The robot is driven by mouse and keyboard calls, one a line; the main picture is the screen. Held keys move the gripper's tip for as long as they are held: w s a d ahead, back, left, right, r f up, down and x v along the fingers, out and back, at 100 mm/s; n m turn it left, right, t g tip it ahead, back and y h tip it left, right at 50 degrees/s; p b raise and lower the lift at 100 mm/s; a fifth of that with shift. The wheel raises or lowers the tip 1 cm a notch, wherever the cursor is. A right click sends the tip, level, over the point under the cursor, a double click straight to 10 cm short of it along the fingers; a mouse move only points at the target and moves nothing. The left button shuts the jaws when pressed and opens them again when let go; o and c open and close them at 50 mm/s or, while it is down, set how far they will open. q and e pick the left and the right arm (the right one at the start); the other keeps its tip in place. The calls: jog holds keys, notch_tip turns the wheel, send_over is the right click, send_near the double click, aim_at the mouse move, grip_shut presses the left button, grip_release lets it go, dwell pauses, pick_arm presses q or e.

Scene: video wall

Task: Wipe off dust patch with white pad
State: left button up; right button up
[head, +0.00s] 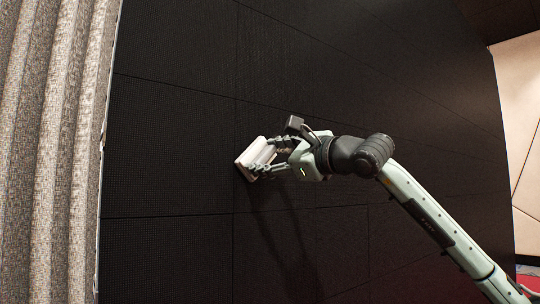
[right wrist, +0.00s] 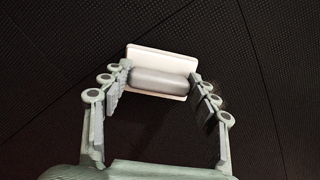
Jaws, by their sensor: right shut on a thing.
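The white pad (head: 243,160) is at the black video wall (head: 170,150), left of my right gripper (head: 262,157) in the head view. In the right wrist view, the pad (right wrist: 160,57) has a grey rounded handle (right wrist: 160,80) on its near side. My right gripper (right wrist: 160,82) is shut on this handle, one finger at each end. The pad's face is turned to the wall; I cannot tell whether it touches. A faint greyish smudge, possibly the dust patch (right wrist: 212,104), shows beside the right finger in the right wrist view. My left gripper is not in view.
Thin seams divide the wall into large flat panels. A beige pleated curtain (head: 50,150) hangs along the left edge. A pale panelled wall (head: 520,120) stands at the far right. The panels around the pad are free of objects.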

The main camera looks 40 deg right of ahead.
notch_tip(320, 180, up, 2)
jog(key=shift+r+p, duration=0.25)
jog(key=shift+p, duration=0.6)
jog(key=shift+d+f+b, duration=0.2)
jog(key=shift+d+b, duration=0.35)
jog(key=shift+d, duration=0.1)
jog(key=shift+s+d+b, duration=0.2)
jog(key=shift+d+b, duration=0.35)
jog(key=shift+d, duration=0.9)
jog(key=shift+s+d+b, duration=0.15)
jog(key=shift+d+b, duration=0.35)
jog(key=shift+d, duration=0.95)
jog(key=shift+s+d+b, duration=0.2)
jog(key=shift+d+b, duration=0.35)
jog(key=shift+d, duration=0.9)
jog(key=shift+d+r, duration=0.2)
jog(key=shift+d, duration=0.85)
